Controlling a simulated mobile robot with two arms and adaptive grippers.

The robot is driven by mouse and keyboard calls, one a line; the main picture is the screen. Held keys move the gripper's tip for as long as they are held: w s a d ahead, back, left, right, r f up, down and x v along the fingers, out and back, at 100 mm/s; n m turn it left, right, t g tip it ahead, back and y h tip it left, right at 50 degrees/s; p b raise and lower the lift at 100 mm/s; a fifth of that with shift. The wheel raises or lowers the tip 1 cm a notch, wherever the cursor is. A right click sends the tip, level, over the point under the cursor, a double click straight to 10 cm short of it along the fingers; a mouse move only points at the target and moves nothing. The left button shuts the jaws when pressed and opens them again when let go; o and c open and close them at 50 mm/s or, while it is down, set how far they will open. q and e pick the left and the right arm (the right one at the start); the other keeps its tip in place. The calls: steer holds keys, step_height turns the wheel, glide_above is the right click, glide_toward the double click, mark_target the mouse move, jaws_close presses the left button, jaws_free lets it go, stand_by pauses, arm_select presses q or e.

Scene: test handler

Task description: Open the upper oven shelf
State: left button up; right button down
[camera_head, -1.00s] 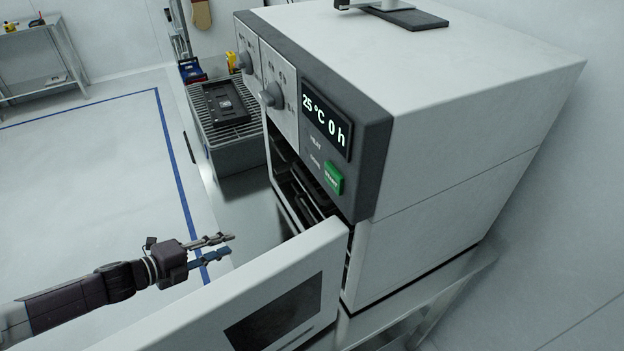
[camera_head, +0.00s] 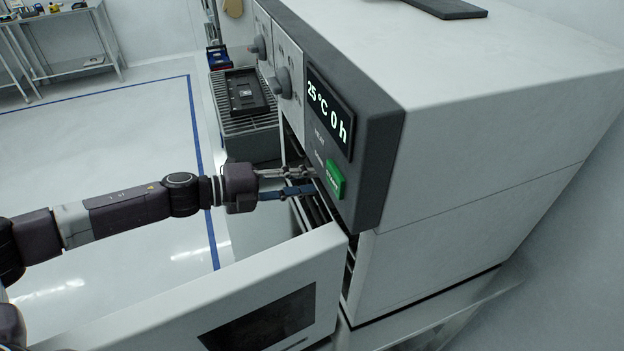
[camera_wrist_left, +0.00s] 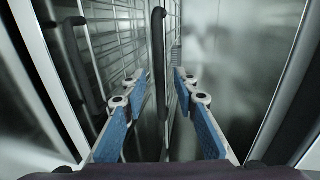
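The oven (camera_head: 480,120) stands with its door (camera_head: 190,300) swung open toward the front. My left gripper (camera_head: 312,181) is at the oven's opening, just below the green button. In the left wrist view its blue-padded fingers (camera_wrist_left: 160,78) are spread apart, with no contact visible. A dark bar handle (camera_wrist_left: 158,40) on a wire shelf (camera_wrist_left: 125,45) lines up with the gap between them. A second dark handle (camera_wrist_left: 80,65) is to the left of the fingers. I cannot tell for sure which shelf is the upper one. My right gripper is not in view.
The control panel with the green button (camera_head: 335,181) overhangs close to my left fingers. The open door is in front of and below my left arm. A wire-topped stand (camera_head: 248,125) with a black tray (camera_head: 247,92) is beside the oven. Open floor is at left.

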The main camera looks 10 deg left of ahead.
arm_select(q)
steer(key=shift+x, duration=0.75)
jaws_close()
